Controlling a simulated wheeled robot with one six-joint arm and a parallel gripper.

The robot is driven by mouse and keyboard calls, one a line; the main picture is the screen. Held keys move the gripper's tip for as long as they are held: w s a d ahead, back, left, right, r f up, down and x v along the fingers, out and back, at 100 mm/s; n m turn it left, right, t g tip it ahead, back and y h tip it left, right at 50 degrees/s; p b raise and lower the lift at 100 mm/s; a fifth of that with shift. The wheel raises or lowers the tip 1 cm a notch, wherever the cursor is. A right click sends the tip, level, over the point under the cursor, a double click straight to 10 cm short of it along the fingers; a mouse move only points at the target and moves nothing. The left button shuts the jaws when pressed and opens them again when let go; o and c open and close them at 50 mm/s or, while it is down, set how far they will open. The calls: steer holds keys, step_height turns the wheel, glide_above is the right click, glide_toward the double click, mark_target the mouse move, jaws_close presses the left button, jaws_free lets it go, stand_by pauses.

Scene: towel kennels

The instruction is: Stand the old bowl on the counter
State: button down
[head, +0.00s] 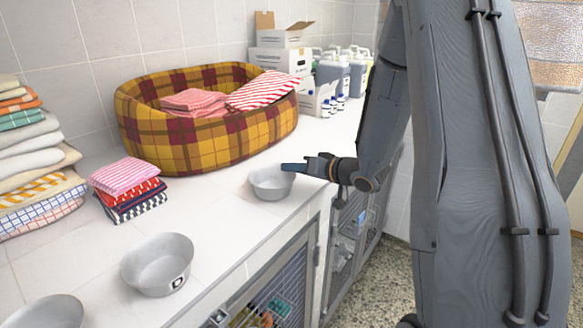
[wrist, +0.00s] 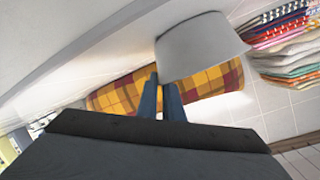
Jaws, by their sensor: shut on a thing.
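A grey metal bowl (head: 271,185) is at the tips of my gripper (head: 291,167), near the front edge of the white counter (head: 222,205). The gripper is shut on its rim, from the right. The bowl looks upright in the head view, resting on the counter or just above it; I cannot tell which. In the wrist view the bowl (wrist: 200,48) shows beyond the fingers (wrist: 162,95). Two more grey bowls stand on the counter: one with a dark mark (head: 158,266) and one cut off at the lower left (head: 45,313). Nothing clearly shows which is old.
A yellow plaid pet bed (head: 205,140) with red towels lies behind the held bowl. Folded cloths (head: 128,188) and a tall towel stack (head: 35,160) are at left. Boxes (head: 280,60) and bottles (head: 345,72) fill the back right. Barred kennels (head: 275,290) sit below the counter.

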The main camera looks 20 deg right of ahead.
steer(key=c, duration=1.9)
jaws_free()
steer(key=b+v, duration=0.2)
steer(key=v, duration=1)
step_height(320, 180, down, 5)
steer(key=g+h, duration=0.3)
steer(key=h, duration=0.4)
steer(key=s+a+f+g, duration=0.1)
steer(key=s+a+g, duration=0.3)
steer(key=s, duration=0.5)
steer(key=s+a+f+g, duration=0.2)
steer(key=s+a+g, duration=0.1)
steer(key=s+a, duration=0.3)
steer(key=s, duration=0.2)
steer(key=shift+s+a+f+g, duration=0.25)
steer(key=shift+s+g, duration=0.15)
